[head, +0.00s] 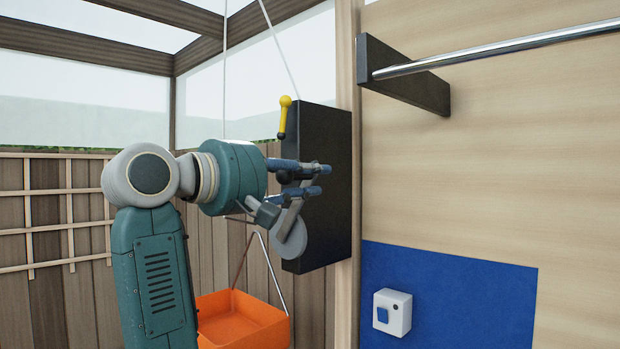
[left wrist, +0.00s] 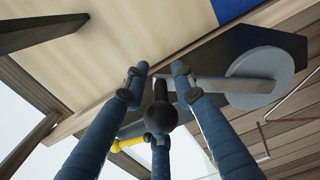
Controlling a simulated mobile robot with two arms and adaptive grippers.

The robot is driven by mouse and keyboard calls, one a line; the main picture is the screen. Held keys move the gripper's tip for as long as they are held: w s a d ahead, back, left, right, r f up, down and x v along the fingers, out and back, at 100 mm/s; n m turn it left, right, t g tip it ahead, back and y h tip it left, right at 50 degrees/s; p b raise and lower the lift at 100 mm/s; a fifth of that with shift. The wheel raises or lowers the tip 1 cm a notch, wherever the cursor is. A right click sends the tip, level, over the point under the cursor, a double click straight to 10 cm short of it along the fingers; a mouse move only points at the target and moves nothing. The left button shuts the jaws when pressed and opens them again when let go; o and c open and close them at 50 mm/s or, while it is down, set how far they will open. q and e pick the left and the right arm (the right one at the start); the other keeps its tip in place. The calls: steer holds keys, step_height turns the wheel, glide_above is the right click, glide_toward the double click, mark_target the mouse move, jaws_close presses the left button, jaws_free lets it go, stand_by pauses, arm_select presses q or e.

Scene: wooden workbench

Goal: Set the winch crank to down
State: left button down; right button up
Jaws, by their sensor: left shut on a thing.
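The winch is a black box (head: 325,200) fixed on the wooden post, with a grey disc (head: 289,238) low on its face. A grey crank arm (left wrist: 238,85) runs from the disc, pointing up in the head view, to a dark knob (left wrist: 160,116). My left gripper (head: 318,180) is at the upper end of the crank, its blue fingers shut around the knob. The fingers partly hide the crank in the head view. In the left wrist view the knob sits between the fingers. My right gripper is not in view.
A yellow-knobbed lever (head: 284,115) stands at the box's upper left, just above my gripper. An orange tray (head: 243,318) hangs below on cords. A metal rail (head: 490,50) on a dark bracket and a white switch box (head: 392,311) on a blue panel are to the right.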

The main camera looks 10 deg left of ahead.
arm_select(q)
steer(key=shift+a+r+t, duration=0.35)
steer(key=shift+r+t, duration=0.05)
steer(key=shift+r, duration=0.05)
steer(key=c, duration=1.8)
jaws_free()
steer(key=shift+o, duration=0.2)
steer(key=shift+w+d+f, duration=0.1)
steer(key=shift+f, duration=0.15)
steer(key=v, duration=1.1)
steer(key=shift+s+r, duration=0.25)
steer(key=shift+s, duration=0.15)
steer(key=shift+s+a, duration=0.1)
steer(key=shift+a, duration=0.15)
